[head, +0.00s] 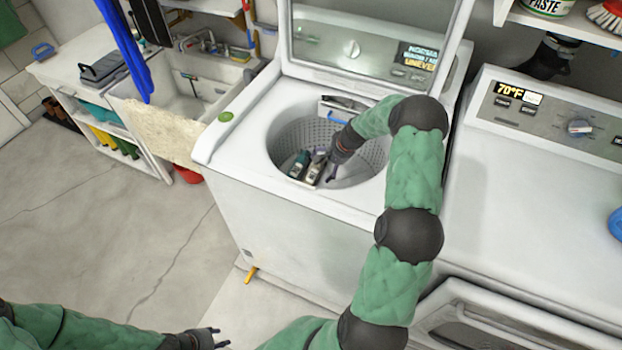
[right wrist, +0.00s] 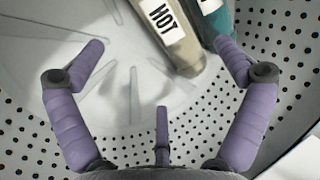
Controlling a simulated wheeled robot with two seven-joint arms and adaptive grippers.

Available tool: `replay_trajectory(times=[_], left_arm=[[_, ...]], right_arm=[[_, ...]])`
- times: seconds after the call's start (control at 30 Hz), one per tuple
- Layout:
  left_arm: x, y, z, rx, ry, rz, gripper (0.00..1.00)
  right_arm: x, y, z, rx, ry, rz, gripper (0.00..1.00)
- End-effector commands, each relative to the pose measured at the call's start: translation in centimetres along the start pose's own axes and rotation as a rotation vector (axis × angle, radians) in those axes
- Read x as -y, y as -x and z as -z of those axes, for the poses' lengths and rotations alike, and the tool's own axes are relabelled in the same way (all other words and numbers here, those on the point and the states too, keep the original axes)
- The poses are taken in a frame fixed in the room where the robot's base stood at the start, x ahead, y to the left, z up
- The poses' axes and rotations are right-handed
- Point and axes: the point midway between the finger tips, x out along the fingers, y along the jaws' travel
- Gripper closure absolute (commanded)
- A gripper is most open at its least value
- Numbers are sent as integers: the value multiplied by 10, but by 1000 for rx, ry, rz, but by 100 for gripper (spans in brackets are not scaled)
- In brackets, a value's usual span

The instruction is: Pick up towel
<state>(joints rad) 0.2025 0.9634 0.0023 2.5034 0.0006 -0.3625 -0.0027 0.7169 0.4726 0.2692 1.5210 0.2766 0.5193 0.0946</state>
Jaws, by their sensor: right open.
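A cream cloth that looks like the towel (head: 160,133) hangs over the front of the sink, left of the open washer, in the head view. My right gripper (head: 331,168) is inside the washer drum, well away from the cloth. In the right wrist view this gripper (right wrist: 161,45) is open, with nothing between its fingers. A beige bottle marked HOT (right wrist: 172,35) and a teal bottle (right wrist: 214,18) lie just beyond the fingertips. My left gripper (head: 215,338) is low at the bottom of the head view, over the floor; its fingers look apart and empty.
The open top-loading washer (head: 250,180) has a perforated drum wall (right wrist: 285,60) around my right gripper. A green round object (head: 226,117) sits on its left rim. A second machine (head: 540,200) stands at right. A red bucket (head: 188,175) is under the sink.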

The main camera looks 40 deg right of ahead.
Motion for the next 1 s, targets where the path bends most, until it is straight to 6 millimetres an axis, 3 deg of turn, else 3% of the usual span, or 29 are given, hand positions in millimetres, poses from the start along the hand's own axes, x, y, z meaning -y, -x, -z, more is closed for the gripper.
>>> replay_trajectory(times=[0.2,0.47,0.7,1.0], left_arm=[[4,-12,0,0,0,0,60],[6,-18,1,0,0,0,60],[12,-34,1,0,0,0,60],[13,-36,1,0,0,0,60]], right_arm=[[-1,-35,-1,2,0,-1,0],[0,-52,-1,1,0,0,0],[2,-86,-2,2,0,-1,0],[3,-93,-2,0,-1,-1,0]])
